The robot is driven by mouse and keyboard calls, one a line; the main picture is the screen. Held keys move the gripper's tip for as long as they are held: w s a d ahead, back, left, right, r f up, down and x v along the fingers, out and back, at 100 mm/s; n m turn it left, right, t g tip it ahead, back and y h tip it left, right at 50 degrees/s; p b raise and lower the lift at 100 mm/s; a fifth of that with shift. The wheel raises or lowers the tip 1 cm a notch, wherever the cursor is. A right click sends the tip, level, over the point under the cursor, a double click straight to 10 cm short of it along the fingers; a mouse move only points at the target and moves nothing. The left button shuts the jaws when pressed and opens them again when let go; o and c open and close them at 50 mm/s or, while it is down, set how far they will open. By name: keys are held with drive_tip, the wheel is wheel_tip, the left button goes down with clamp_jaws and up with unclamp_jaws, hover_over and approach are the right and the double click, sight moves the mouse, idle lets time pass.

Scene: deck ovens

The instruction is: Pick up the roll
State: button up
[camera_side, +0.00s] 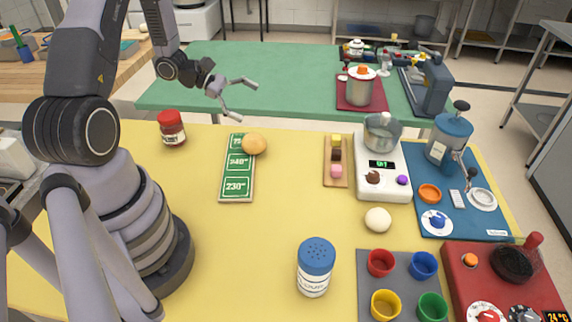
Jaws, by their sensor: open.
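The roll (254,144) is a round golden-brown bun. It sits on the upper right part of a green board (237,190) with white temperature markings, on the yellow table. My gripper (248,99) is open and empty, with its fingers spread and pointing right. In the picture it shows above the roll and apart from it. A pale round dough ball (378,219) lies on the table further right.
A jar with a red lid (172,128) stands left of the board. A blue-topped shaker (316,266) stands at the front. A small wooden board (336,182) and white scale (395,193) with a pot are to the right. The table between board and shaker is clear.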

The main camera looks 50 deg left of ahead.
sight(245, 139)
drive_tip(key=a+f+n+y, duration=0.1)
drive_tip(key=a+f+n, duration=0.1)
drive_tip(key=f, duration=0.2)
drive_tip(key=s+a+f+n+t+y, duration=0.1)
drive_tip(key=a+f+n, duration=0.2)
drive_tip(key=f, duration=0.1)
drive_tip(key=s+a+f+n+t+y, duration=0.1)
drive_tip(key=a+f+n+y, duration=0.1)
drive_tip(key=f+n, duration=0.1)
drive_tip(key=shift+s+a+f, duration=0.15)
drive_tip(key=shift+s+f, duration=0.05)
drive_tip(key=shift+f, duration=0.7)
drive_tip(key=x, duration=0.7)
drive_tip(key=shift+w, duration=0.15)
drive_tip(key=shift+a, duration=0.1)
drive_tip(key=shift+c, duration=0.2)
